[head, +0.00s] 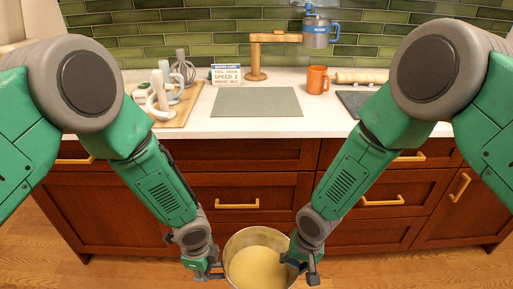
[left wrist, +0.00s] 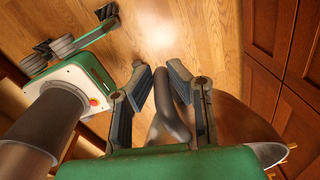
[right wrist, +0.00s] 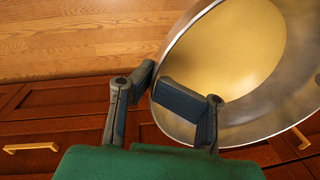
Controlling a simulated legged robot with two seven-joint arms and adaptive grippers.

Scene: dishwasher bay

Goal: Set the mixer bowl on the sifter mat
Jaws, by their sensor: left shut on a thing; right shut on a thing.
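The mixer bowl (head: 256,234) is a metal bowl with pale yellow contents, held in the air in front of the cabinets, below counter height. My left gripper (head: 213,270) is shut on the bowl's grey handle (left wrist: 172,122) at its left side. My right gripper (head: 301,264) is shut on the bowl's wall at the right; the right wrist view shows the fingers at the rim (right wrist: 172,62). A flat grey-green mat (head: 256,102) lies bare on the counter. A darker slab (head: 352,101) lies to its right, partly behind my right arm. No label shows which is the sifter mat.
A wooden stand (head: 256,58) holds a grey-blue sifter (head: 318,36) behind the mat. An orange mug (head: 317,80), a rolling pin (head: 360,77), a sign card (head: 226,75) and a board with tools (head: 178,112) stand around it. The counter edge and drawer handles (head: 238,205) face me.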

